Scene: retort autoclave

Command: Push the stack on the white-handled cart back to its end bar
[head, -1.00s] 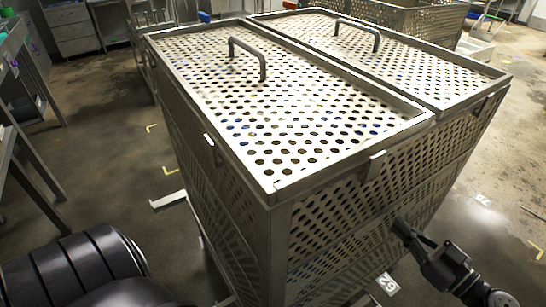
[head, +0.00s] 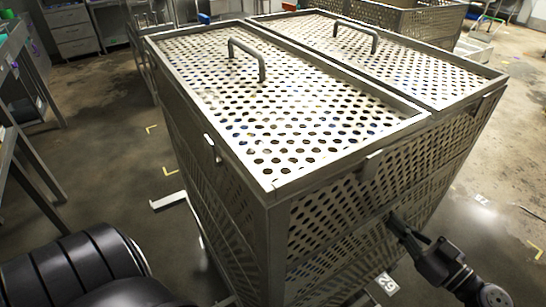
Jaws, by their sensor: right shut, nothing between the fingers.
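The stack (head: 215,235) of perforated metal baskets fills the middle of the head view. Two perforated lids (head: 300,125) with bar handles (head: 247,58) cover its top. My right gripper (head: 394,222) is shut and empty, its fingertips at the near right perforated face of the stack, seemingly touching it. Little of the cart shows: a metal bar (head: 168,201) juts out at the lower left of the stack. The white handle and the end bar cannot be made out. My left gripper is not in view; only a dark arm part shows at lower left.
A metal table (head: 40,165) stands along the left edge. Another perforated basket (head: 425,18) stands behind the stack. The floor to the right is mostly open.

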